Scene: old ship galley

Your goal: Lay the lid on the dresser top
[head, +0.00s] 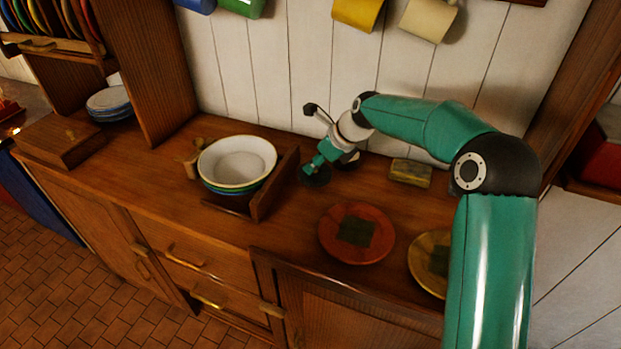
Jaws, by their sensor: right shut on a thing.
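My right gripper (314,166) reaches in from the right over the back middle of the dresser top (290,222). It is shut on a small dark round thing (317,178), which looks like the lid. The thing is low, at or just above the wood; I cannot tell whether it touches. My gripper and wrist partly hide it. A small pale object (350,158) shows just behind my wrist, mostly hidden. My left gripper is not in view.
A stack of bowls (238,160) stands in a wooden holder left of my gripper. An orange plate (342,250) and a yellow plate (420,268), each with a dark square, lie in front. A small greenish block (411,173) lies at the right. Mugs (429,20) hang above.

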